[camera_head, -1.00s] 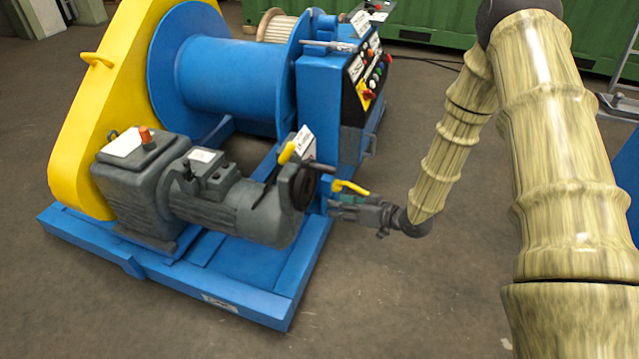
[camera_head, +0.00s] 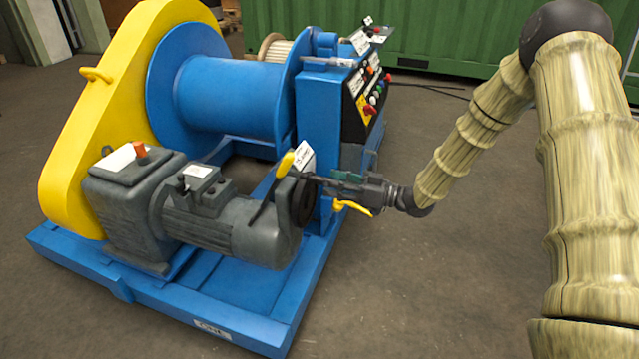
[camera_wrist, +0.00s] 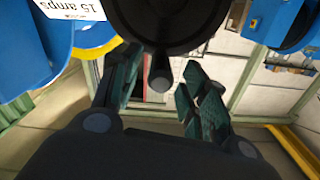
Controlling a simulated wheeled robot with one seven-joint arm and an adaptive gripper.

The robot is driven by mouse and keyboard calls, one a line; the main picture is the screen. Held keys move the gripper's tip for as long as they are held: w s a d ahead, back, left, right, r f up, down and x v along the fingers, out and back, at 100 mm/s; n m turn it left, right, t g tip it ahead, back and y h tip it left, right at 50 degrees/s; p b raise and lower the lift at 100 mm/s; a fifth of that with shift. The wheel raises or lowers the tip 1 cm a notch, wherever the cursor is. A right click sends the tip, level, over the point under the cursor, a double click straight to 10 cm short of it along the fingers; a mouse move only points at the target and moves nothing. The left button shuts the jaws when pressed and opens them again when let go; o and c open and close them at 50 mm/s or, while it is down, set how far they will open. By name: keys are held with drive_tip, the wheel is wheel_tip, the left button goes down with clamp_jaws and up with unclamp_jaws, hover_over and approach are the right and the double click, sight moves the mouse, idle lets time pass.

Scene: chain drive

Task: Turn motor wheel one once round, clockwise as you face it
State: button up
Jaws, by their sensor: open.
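Motor wheel one (camera_head: 302,204) is a dark disc on the right end of the grey motor (camera_head: 215,220). Its handle sticks out towards my gripper (camera_head: 326,181), which is beside the wheel's upper right. In the wrist view the black wheel (camera_wrist: 168,22) fills the top middle, and its short dark handle (camera_wrist: 160,74) points down between the green-padded fingers of my gripper (camera_wrist: 160,92). The fingers stand apart on either side of the handle. Whether either finger touches it I cannot tell.
A yellow lever (camera_head: 352,207) is just below my gripper. A yellow-tipped lever (camera_head: 286,163) and a white label stand above the wheel. The blue control cabinet (camera_head: 320,110) rises behind. The floor (camera_head: 420,290) to the right is clear.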

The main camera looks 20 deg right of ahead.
sight(319, 181)
drive_tip(key=shift+b+x, duration=0.3)
drive_tip(key=shift+x, duration=2.15)
clamp_jaws()
